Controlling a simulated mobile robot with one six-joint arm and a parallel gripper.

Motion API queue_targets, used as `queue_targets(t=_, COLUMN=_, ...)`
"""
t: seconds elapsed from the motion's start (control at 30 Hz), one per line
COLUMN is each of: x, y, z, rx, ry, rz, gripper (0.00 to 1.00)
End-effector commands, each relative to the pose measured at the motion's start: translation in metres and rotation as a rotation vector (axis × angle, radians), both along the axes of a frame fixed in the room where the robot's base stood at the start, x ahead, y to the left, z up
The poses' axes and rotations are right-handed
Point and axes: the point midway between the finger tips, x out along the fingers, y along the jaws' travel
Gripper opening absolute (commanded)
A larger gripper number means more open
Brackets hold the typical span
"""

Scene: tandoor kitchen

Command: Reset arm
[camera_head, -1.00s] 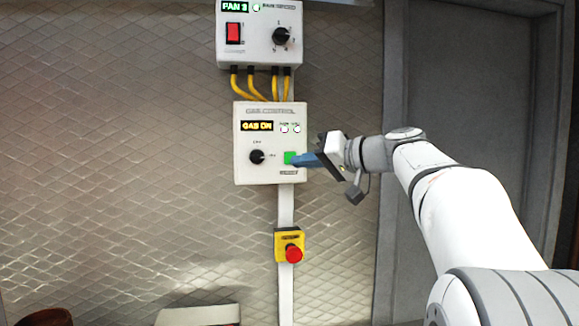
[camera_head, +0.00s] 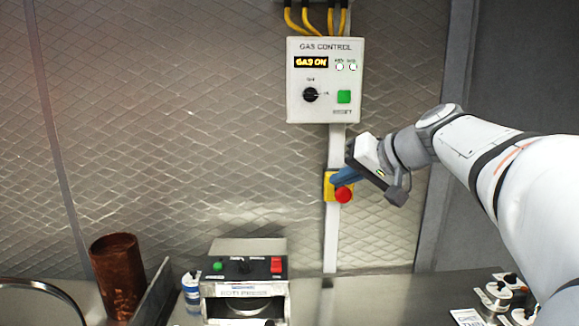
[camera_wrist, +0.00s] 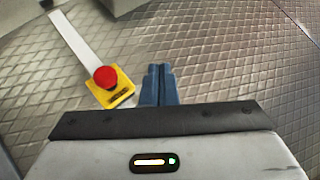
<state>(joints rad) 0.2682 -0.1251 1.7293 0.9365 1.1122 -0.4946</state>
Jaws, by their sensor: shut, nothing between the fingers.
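My gripper (camera_head: 340,179) is shut and empty, its blue fingers together. In the head view it stands in front of the yellow emergency-stop box and covers part of it. In the wrist view the blue fingers (camera_wrist: 159,72) point at the quilted metal wall, to the right of the red stop button (camera_wrist: 105,77). I cannot tell a touch with the box; in the wrist view they appear apart. The gas control box (camera_head: 324,112) above shows GAS ON, with a black knob (camera_head: 311,95) and a green button (camera_head: 344,97), both clear of my gripper.
The red stop button (camera_head: 343,195) juts from the wall just below the fingers. Below on the counter are a roti press (camera_head: 245,268), a brown cylinder (camera_head: 118,275) and a small jar (camera_head: 192,290). More items (camera_head: 498,292) stand at lower right. The wall left of the gas box is bare.

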Motion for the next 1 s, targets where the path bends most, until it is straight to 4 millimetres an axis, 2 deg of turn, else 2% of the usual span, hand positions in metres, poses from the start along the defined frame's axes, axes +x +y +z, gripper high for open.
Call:
queue_targets(t=0.03, x=-0.022, y=0.008, z=-0.030, rx=-0.054, ry=0.073, rz=-0.006, gripper=0.00)
queue_targets(t=0.2, x=-0.099, y=0.009, z=-0.130, rx=-0.273, ry=0.289, rz=-0.045, gripper=0.00)
queue_targets(t=0.3, x=-0.145, y=0.002, z=-0.181, rx=-0.413, ry=0.377, rz=-0.057, gripper=0.00)
queue_targets(t=0.43, x=-0.192, y=-0.011, z=-0.229, rx=-0.564, ry=0.438, rz=-0.064, gripper=0.00)
queue_targets(t=0.5, x=-0.209, y=-0.017, z=-0.245, rx=-0.623, ry=0.454, rz=-0.064, gripper=0.00)
queue_targets(t=0.63, x=-0.225, y=-0.024, z=-0.261, rx=-0.682, ry=0.466, rz=-0.064, gripper=0.00)
queue_targets(t=1.0, x=-0.228, y=-0.026, z=-0.264, rx=-0.694, ry=0.469, rz=-0.064, gripper=0.00)
